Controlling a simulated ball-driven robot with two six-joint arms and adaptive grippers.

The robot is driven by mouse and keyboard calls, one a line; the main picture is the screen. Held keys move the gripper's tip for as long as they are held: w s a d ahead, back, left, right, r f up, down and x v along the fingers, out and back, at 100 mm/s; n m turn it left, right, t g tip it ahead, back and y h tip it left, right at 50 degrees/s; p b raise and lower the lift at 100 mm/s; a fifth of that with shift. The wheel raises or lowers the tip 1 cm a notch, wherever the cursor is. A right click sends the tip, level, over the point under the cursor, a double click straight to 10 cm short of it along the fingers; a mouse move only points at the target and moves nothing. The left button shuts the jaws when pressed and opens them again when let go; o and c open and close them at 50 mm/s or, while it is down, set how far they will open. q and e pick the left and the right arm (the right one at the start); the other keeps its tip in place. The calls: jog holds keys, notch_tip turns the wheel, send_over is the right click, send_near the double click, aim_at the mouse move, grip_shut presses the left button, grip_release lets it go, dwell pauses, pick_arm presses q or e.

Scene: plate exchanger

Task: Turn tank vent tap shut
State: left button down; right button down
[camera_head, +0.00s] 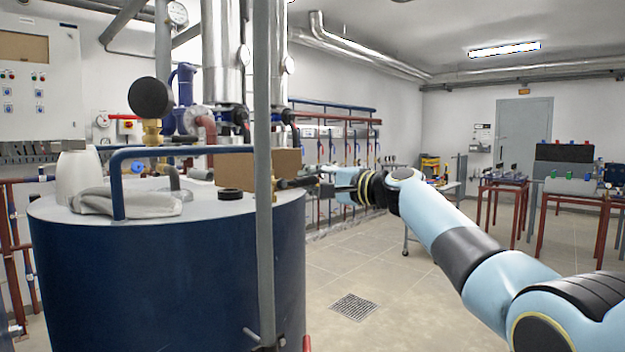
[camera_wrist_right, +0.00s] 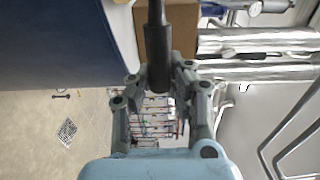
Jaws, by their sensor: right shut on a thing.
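The tank (camera_head: 170,265) is a large dark blue drum with a grey top at the left of the head view. On it stands a brass fitting (camera_head: 152,132) with a round black disc; I cannot tell surely whether this is the vent tap. My right gripper (camera_head: 327,188) is beside the tank's right rim. It is shut on a dark rod-like handle (camera_head: 297,183) that points left toward the tank. In the right wrist view the handle (camera_wrist_right: 156,42) lies between the fingers (camera_wrist_right: 158,78). What its far end joins is hidden. My left gripper is not in view.
A grey upright pole (camera_head: 264,230) stands in front of the tank. On the tank top are a white container (camera_head: 78,172), a grey cloth (camera_head: 125,203), a blue rail (camera_head: 117,180), a black ring (camera_head: 230,194) and a cardboard box (camera_head: 225,168).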

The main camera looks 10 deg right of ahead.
jog(key=shift+f, duration=0.25)
jog(key=c, duration=1.2)
grip_release()
jog(key=shift+d, duration=0.1)
jog(key=shift+r, duration=0.1)
jog(key=v, duration=1.2)
